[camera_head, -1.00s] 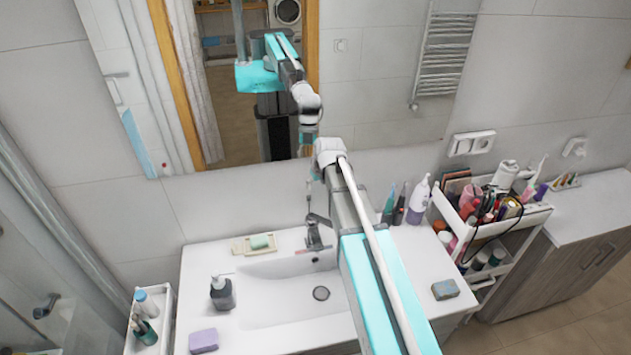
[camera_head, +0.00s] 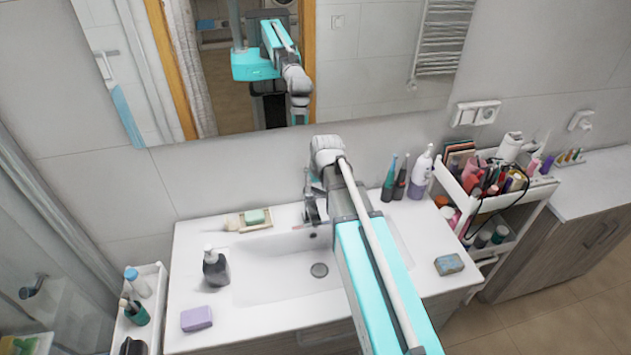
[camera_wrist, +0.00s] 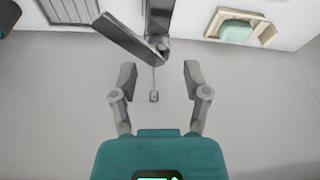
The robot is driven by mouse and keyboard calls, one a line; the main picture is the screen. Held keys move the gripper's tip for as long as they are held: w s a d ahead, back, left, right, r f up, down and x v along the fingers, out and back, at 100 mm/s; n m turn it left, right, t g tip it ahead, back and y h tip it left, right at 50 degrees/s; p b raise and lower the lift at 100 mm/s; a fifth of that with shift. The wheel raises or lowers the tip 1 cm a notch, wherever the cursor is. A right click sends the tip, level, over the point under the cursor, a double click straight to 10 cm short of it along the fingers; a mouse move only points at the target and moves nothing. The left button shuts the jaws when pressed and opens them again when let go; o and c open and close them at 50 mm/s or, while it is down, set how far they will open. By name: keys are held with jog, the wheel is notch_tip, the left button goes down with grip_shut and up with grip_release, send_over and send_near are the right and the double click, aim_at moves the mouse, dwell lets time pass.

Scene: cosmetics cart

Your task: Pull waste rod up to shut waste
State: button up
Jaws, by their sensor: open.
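The waste rod (camera_wrist: 154,97) shows in the wrist view as a thin stem with a small grey knob, behind the grey metal tap (camera_wrist: 135,38). My gripper (camera_wrist: 158,80) is open, with one finger on each side of the rod in the picture. Neither finger appears to touch it; the depth between them is unclear. In the head view the tap (camera_head: 311,210) stands at the back of the white washbasin (camera_head: 270,285). My arm reaches over the basin there and hides part of the tap area; the rod cannot be made out.
A soap dish (camera_head: 249,222) with green soap sits left of the tap. A dark soap dispenser (camera_head: 215,268) and purple sponge (camera_head: 197,318) are at the left. Toothbrushes and a bottle (camera_head: 420,172) stand right of my arm. A full cart (camera_head: 495,190) is at the right.

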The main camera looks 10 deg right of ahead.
jog(key=s+f+m+g+b, duration=0.1)
jog(key=s+f+g+b, duration=0.1)
jog(key=s+f+b, duration=1.2)
notch_tip(320, 180, down, 3)
jog(key=shift+s+a+f+m+g+h+b, duration=0.2)
jog(key=shift+s+a+m+g+h+b, duration=0.15)
jog(key=shift+b, duration=0.7)
jog(key=shift+s, duration=0.1)
jog(key=shift+s+m, duration=0.25)
jog(key=shift+s, duration=0.65)
dwell(1.3)
